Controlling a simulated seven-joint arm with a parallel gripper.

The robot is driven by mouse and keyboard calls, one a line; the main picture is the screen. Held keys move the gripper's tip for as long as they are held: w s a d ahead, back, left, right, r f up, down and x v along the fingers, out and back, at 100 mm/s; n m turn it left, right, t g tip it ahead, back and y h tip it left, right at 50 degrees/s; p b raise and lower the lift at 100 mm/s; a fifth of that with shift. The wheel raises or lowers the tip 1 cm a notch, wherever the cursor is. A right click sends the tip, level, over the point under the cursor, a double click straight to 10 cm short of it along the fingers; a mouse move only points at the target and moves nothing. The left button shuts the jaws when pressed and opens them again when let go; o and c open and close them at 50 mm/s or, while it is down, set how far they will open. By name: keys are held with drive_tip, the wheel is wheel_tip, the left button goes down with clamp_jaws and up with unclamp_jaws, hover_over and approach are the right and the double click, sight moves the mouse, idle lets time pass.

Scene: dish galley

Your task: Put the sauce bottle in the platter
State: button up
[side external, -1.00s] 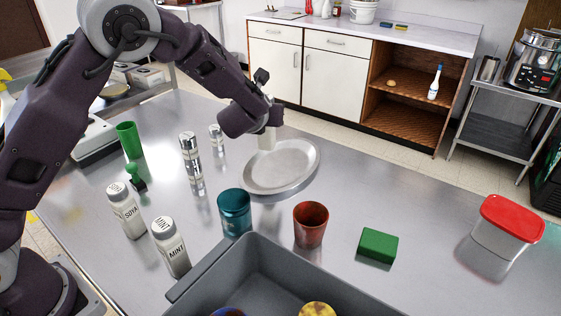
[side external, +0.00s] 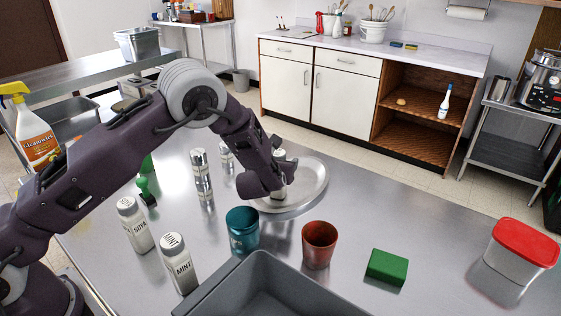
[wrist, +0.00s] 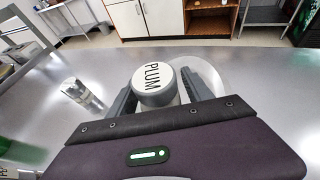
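The sauce bottle, with a white cap marked PLUM, sits between the fingers of my gripper (wrist: 157,92) in the wrist view (wrist: 154,78). The fingers lie close against both its sides. In the side view my gripper (side external: 281,176) is low over the left part of the silver oval platter (side external: 313,188), and the bottle (side external: 279,153) looks upright there. My gripper hides much of the bottle, so I cannot tell whether its base touches the platter. The platter's rim also shows behind the bottle in the wrist view (wrist: 208,73).
Soya (side external: 136,226) and mint (side external: 178,264) bottles stand front left. A teal cup (side external: 242,231), a red cup (side external: 319,245), a green block (side external: 387,267) and a grey bin (side external: 262,285) are in front. Metal shakers (side external: 202,172) stand left of the platter.

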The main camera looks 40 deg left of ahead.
drive_tip(key=shift+r, duration=0.2)
drive_tip(key=v, duration=1.2)
drive_tip(key=s+a+r+n+g+y, duration=0.4)
drive_tip(key=s+a+r+n+g, duration=0.45)
drive_tip(key=s+a+n, duration=0.6)
drive_tip(key=s+d+r+n+h, duration=0.1)
drive_tip(key=s+d+n+h, duration=0.1)
drive_tip(key=s+n, duration=0.4)
drive_tip(key=s+d+r+n+h, duration=0.2)
drive_tip(key=s+n, duration=0.2)
drive_tip(key=s, duration=0.3)
drive_tip(key=s+d+r+n+t+h, duration=0.1)
drive_tip(key=s+d+r+n+h, duration=0.1)
drive_tip(key=s+d+n+h, duration=0.3)
drive_tip(key=s+d+n, duration=0.1)
drive_tip(key=d+n, duration=0.1)
drive_tip(key=d, duration=0.2)
drive_tip(key=shift+r, duration=0.3)
